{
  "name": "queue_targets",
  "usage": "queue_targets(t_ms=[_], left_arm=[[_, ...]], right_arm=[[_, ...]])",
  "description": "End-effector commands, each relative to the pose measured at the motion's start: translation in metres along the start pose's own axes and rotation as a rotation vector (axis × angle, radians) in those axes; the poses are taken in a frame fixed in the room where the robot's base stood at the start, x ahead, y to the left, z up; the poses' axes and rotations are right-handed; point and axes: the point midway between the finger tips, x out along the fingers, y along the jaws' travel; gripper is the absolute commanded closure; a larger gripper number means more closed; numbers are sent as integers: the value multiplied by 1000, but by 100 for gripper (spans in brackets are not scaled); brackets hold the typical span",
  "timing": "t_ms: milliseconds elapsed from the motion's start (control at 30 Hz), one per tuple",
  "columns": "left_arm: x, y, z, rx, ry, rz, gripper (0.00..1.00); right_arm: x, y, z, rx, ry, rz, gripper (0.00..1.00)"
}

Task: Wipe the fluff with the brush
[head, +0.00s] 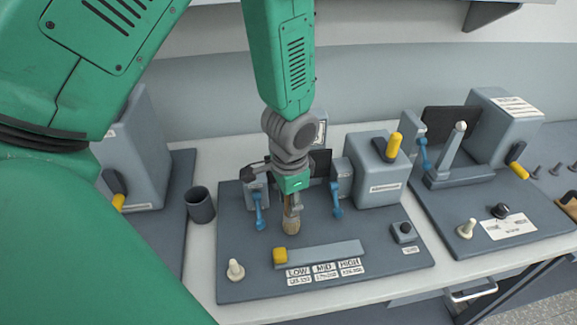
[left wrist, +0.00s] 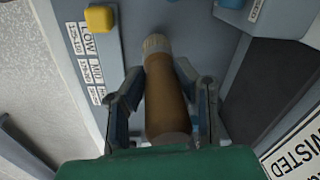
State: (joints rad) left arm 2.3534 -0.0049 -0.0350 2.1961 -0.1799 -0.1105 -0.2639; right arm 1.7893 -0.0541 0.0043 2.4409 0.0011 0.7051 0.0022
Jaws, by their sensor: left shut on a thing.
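The brush has a brown handle and a pale bristle end. In the left wrist view the brush (left wrist: 166,105) lies between my two fingers, its pale end pointing away from me. In the head view the brush (head: 291,226) hangs upright below my left gripper (head: 292,204), over the middle of the central grey board (head: 240,215). My left gripper is shut on the brush handle. I cannot tell whether the bristles touch the board. I cannot make out any fluff; the gripper and brush hide part of the board. My right gripper is not in view.
Blue levers (head: 258,208) stand close beside the gripper. A yellow slider knob (head: 280,256) on a grey track is in front, with LOW, MID and HIGH labels (head: 325,271). A grey block with a yellow lever (head: 380,172) stands at right. A dark cup (head: 200,206) is left.

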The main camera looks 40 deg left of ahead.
Motion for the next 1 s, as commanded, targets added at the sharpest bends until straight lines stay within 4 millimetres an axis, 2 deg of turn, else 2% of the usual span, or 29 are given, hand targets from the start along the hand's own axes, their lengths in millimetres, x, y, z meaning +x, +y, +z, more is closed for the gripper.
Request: queue_targets(t_ms=[200, 1000], left_arm=[[0, 3, -18, -1, 1, 2, 100], [0, 18, -64, -1, 0, 1, 100]], right_arm=[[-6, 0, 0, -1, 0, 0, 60], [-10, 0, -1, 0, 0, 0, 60]])
